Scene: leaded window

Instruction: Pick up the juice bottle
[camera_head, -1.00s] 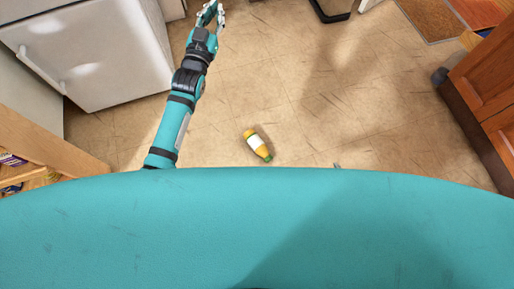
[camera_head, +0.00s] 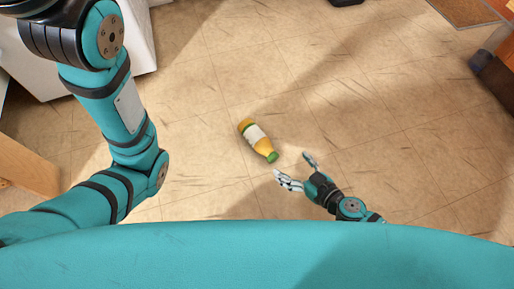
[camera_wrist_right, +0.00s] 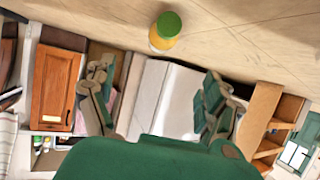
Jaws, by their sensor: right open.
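The juice bottle (camera_head: 257,138) lies on its side on the tiled floor in the head view. It is orange-yellow with a white label and a green cap that points toward the lower right. My right gripper (camera_head: 293,170) is open and empty, just below and right of the cap, apart from it. In the right wrist view the bottle (camera_wrist_right: 165,32) shows cap first at the top, above and between the open fingers (camera_wrist_right: 155,98). My left arm comes in at the left of the head view; its gripper is out of the frame.
The floor (camera_head: 380,130) around the bottle is clear. A white appliance (camera_head: 50,75) stands at the upper left, with a wooden piece (camera_head: 28,165) below it. A brown mat (camera_head: 468,10) and a cabinet edge (camera_head: 500,60) are at the upper right.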

